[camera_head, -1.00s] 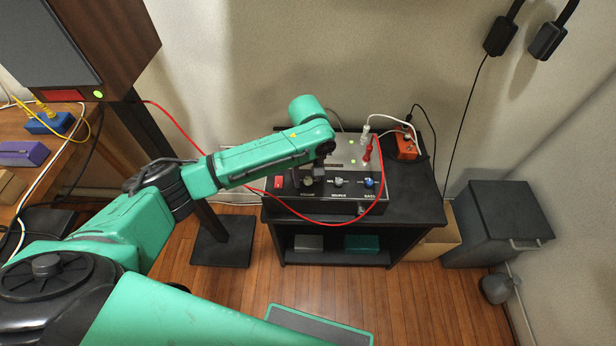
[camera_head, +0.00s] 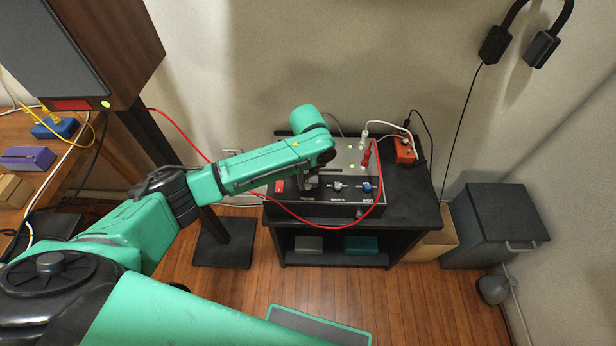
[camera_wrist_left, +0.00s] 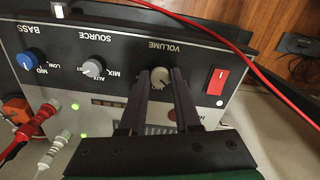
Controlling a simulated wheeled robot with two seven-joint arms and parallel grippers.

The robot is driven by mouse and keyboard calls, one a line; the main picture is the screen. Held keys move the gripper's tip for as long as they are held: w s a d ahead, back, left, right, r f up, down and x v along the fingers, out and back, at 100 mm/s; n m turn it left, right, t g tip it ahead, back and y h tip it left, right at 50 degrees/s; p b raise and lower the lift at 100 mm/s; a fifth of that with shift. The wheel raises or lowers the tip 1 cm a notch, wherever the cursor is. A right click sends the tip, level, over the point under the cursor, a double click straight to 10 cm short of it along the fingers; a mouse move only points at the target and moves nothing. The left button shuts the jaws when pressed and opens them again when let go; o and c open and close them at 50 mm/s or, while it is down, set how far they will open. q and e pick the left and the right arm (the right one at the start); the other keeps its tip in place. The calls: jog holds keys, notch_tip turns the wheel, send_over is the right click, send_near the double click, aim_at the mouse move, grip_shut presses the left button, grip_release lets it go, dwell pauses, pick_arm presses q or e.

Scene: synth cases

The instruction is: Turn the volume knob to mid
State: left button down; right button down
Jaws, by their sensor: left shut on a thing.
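The black-fronted amplifier (camera_head: 330,208) stands on a small dark table. In the left wrist view its grey volume knob (camera_wrist_left: 160,75) sits below the VOLUME label, between my two fingertips. My left gripper (camera_wrist_left: 161,78) is shut on that knob; its dark fingers reach to the front panel. In the head view my left gripper (camera_head: 310,182) is at the panel's left part and largely hides the knob. The knob's pointer and part of its scale are hard to read. My right gripper is out of view.
Grey source knob (camera_wrist_left: 93,68) and blue bass knob (camera_wrist_left: 27,60) sit beside the volume knob; a red switch (camera_wrist_left: 216,81) is on its other side. A red cable (camera_head: 330,227) hangs across the amplifier's front. Red and white plugs (camera_head: 366,155) stand on its top.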

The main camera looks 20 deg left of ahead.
pick_arm(q)
jog(key=m+p, duration=0.4)
jog(key=shift+r+p, duration=0.25)
jog(key=shift+p, duration=0.15)
jog(key=m+p, duration=0.1)
jog(key=m, duration=0.2)
jog(key=shift+p, duration=0.4)
jog(key=shift+f+m+p, duration=0.2)
jog(key=shift+m+p, duration=0.5)
jog(key=shift+m, duration=0.9)
jog(key=c, duration=0.6)
grip_release()
